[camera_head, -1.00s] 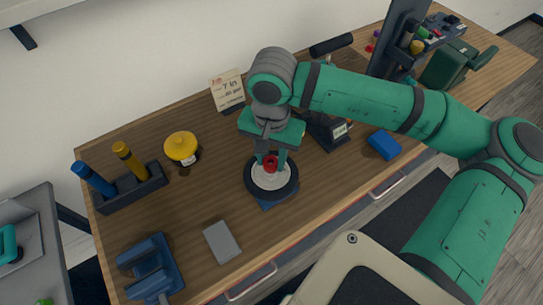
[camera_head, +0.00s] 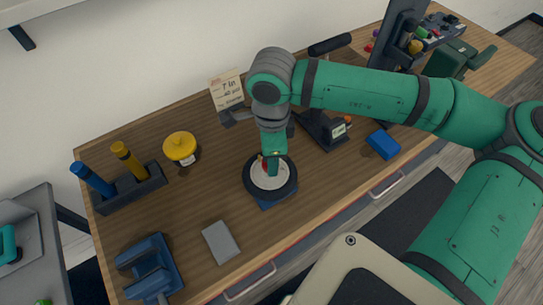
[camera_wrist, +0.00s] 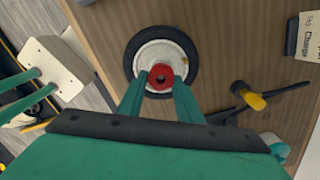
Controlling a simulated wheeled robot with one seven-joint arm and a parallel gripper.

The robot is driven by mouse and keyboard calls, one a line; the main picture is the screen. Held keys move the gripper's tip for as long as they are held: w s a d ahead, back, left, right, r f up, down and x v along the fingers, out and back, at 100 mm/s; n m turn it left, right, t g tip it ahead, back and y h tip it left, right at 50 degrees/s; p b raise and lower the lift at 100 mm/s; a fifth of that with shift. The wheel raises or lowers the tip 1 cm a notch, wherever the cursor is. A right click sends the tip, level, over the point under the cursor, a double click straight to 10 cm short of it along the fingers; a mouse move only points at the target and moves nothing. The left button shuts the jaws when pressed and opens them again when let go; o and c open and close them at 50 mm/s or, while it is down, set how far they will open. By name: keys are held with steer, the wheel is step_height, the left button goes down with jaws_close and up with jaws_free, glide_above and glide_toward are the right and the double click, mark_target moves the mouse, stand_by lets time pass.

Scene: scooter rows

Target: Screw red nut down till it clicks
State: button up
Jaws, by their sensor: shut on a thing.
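The red nut (camera_wrist: 160,77) sits at the centre of a wheel with a pale hub (camera_wrist: 148,57) and a black tyre (camera_wrist: 192,50). In the head view the wheel (camera_head: 287,190) lies flat on a blue base (camera_head: 279,203) on the bench, and the red nut (camera_head: 263,164) shows only in part behind my fingers. My gripper (camera_wrist: 160,88) points down over the hub. Its two green fingers are shut on the red nut, one on each side. The threads under the nut are hidden.
A yellow round container (camera_head: 181,147) and a rack with blue and yellow tools (camera_head: 130,190) stand to the left. A grey block (camera_head: 221,242) and a blue vise (camera_head: 150,266) lie in front. A card (camera_head: 227,88) stands behind; a blue block (camera_head: 383,144) lies right.

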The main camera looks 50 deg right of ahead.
steer(key=m, duration=0.5)
steer(key=shift+s+a+m, duration=0.1)
steer(key=shift+s+m, duration=0.2)
steer(key=m, duration=0.2)
steer(key=shift+w+m, duration=0.1)
steer(key=shift+m, duration=0.3)
steer(key=shift+w, duration=0.15)
steer(key=o, duration=1.1)
steer(key=shift+d, duration=0.2)
steer(key=shift+a, duration=0.15)
steer(key=shift+r, duration=0.15)
step_height(320, 180, up, 10)
steer(key=shift+r, duration=0.25)
